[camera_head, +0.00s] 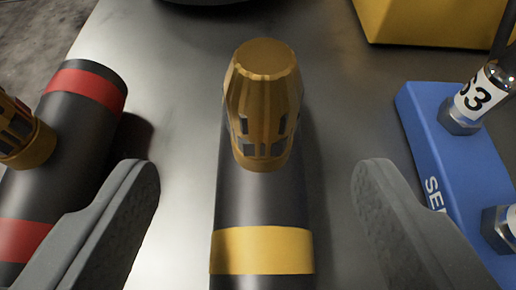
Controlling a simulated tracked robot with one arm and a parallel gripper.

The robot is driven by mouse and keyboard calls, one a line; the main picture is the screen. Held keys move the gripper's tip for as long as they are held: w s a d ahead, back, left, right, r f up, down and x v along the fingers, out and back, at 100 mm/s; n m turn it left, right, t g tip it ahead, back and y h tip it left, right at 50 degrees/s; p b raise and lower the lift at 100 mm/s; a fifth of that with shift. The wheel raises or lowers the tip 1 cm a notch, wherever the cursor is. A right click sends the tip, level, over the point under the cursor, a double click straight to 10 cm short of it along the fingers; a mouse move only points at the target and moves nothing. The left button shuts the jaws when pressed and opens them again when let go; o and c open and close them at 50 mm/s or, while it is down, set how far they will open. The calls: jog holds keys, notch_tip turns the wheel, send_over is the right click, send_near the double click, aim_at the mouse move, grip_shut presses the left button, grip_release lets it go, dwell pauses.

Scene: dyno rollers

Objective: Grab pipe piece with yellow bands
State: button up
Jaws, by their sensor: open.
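The pipe piece with yellow bands (262,205) is a dark cylinder lying on a grey metal surface, running from the bottom middle of the view away from me. One yellow band (262,251) shows near the bottom edge. A brass slotted fitting (264,105) sticks up from the pipe and hides part of it behind. My gripper (257,180) is open, with one grey finger left of the pipe and one right of it. A gap shows between each finger and the pipe, and nothing is held. The near end of the pipe is out of view.
A dark pipe with red bands (75,130) and a brass fitting (18,135) lies close by the left finger. A blue block (445,150) with metal fittings and a "63" label stands at the right. A yellow object (430,20) is at the top right. Bare metal surface (180,75) shows between the pipes.

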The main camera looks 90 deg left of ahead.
aim_at(262, 155)
jog(key=p+x, duration=0.1)
jog(key=x, duration=0.3)
jog(key=shift+w+a, duration=0.1)
jog(key=shift+a, duration=0.25)
jog(key=shift+a+f, duration=0.25)
jog(key=shift+f, duration=0.05)
jog(key=c, duration=1.3)
